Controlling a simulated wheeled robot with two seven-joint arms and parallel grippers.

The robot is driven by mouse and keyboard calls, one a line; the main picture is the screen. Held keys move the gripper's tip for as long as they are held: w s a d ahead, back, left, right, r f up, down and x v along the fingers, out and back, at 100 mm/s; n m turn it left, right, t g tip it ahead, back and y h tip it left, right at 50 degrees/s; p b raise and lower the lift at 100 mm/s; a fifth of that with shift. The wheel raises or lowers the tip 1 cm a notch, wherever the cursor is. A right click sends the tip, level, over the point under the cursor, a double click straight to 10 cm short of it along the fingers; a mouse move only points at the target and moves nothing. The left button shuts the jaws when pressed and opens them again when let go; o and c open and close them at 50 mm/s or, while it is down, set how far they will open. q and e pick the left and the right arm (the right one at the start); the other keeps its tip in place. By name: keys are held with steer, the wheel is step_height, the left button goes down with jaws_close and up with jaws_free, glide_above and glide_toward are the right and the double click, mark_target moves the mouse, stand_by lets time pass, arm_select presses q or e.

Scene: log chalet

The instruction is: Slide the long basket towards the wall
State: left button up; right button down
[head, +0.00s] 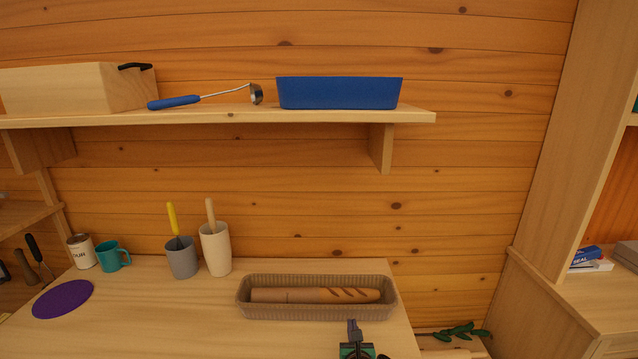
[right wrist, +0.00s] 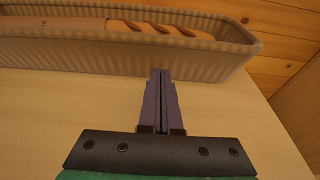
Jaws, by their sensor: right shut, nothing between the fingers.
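The long basket (head: 318,313) is a brown ribbed tray near the right end of the wooden counter. My left gripper is not in view.
The plank wall (head: 300,220) rises behind the counter (head: 180,315). A grey cup (head: 183,262), a white cup (head: 217,253), a teal mug (head: 110,258) and a purple disc (head: 62,299) stand to the left. A shelf (head: 200,118) holds a blue bin (head: 340,93). The counter ends just right of the basket.

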mark_target(338, 293)
steer(key=shift+w, duration=0.1)
steer(key=shift+w+a+b, duration=0.25)
steer(key=shift+w+b, duration=0.45)
steer(key=shift+w, duration=0.2)
steer(key=shift+w+a+b, duration=0.25)
steer(key=shift+w+b, duration=0.45)
steer(key=shift+w, duration=0.2)
steer(key=shift+w+a+b, duration=0.25)
steer(key=shift+w+b, duration=0.45)
steer(key=shift+w, duration=0.2)
steer(key=w+b, duration=0.2)
steer(key=shift+w+a+f+b, duration=0.1)
steer(key=shift+w+a+b, duration=0.05)
steer(key=shift+a+b, duration=0.15)
steer(key=w+b, duration=0.1)
steer(key=b, duration=0.1)
steer(key=w+b, duration=0.2)
steer(key=shift+a, duration=0.4)
steer(key=w+b, duration=0.1)
steer(key=b, duration=0.2)
steer(key=shift+w+a, duration=0.1)
steer(key=shift+w, duration=0.1)
steer(key=shift+r, duration=0.2)
steer(key=s+r+p, duration=0.2)
steer(key=p, duration=0.5)
steer(key=s+d+r+p, duration=0.1)
steer(key=s+r+p, duration=0.2)
steer(key=p, duration=0.4)
steer(key=shift+d, duration=0.2)
